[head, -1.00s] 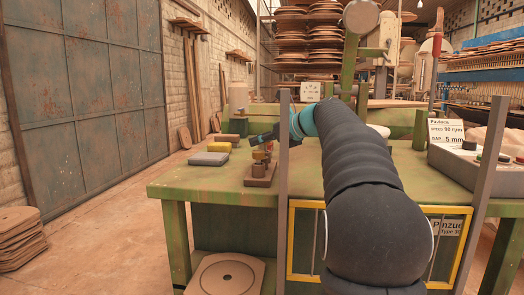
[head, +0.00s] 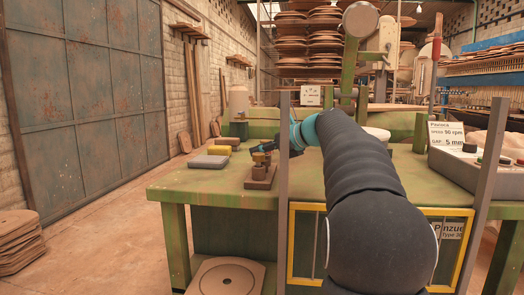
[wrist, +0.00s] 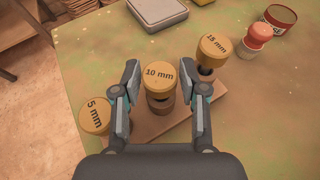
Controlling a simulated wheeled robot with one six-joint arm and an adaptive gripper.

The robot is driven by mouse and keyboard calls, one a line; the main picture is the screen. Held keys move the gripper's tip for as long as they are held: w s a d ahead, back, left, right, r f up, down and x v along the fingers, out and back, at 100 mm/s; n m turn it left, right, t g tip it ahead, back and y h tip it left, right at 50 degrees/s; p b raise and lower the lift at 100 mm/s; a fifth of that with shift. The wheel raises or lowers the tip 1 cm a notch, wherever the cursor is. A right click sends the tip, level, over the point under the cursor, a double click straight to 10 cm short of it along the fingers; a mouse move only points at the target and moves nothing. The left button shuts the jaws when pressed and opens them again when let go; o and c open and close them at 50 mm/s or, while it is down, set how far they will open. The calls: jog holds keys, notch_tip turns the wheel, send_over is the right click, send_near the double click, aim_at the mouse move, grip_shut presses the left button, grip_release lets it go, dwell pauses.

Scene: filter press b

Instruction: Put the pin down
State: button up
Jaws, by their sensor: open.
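The wooden pin stand (wrist: 143,130) on the green table holds three brass-capped pins. The 10 mm pin (wrist: 159,74) stands upright in the middle, between the fingers of my open gripper (wrist: 166,82). A gap shows on each side of its cap. The 5 mm pin (wrist: 95,114) is to the left, beside the left finger. The 15 mm pin (wrist: 214,48) is to the right, beyond the right finger, with a dark neck under its cap. In the head view the stand (head: 262,181) sits near the table's front edge, with my gripper (head: 266,145) just above it; exact contact is unclear there.
A grey block (wrist: 158,10) lies behind the stand. A red-topped piece (wrist: 258,34) and a red-rimmed tin (wrist: 279,18) stand at the right. Grey posts (head: 283,190) rise at the table's front. The green table (head: 215,189) is bare left of the stand.

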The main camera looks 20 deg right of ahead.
jog(key=p+v, duration=0.1)
jog(key=v, duration=1)
jog(key=shift+s+d, duration=0.15)
jog(key=shift+s, duration=0.1)
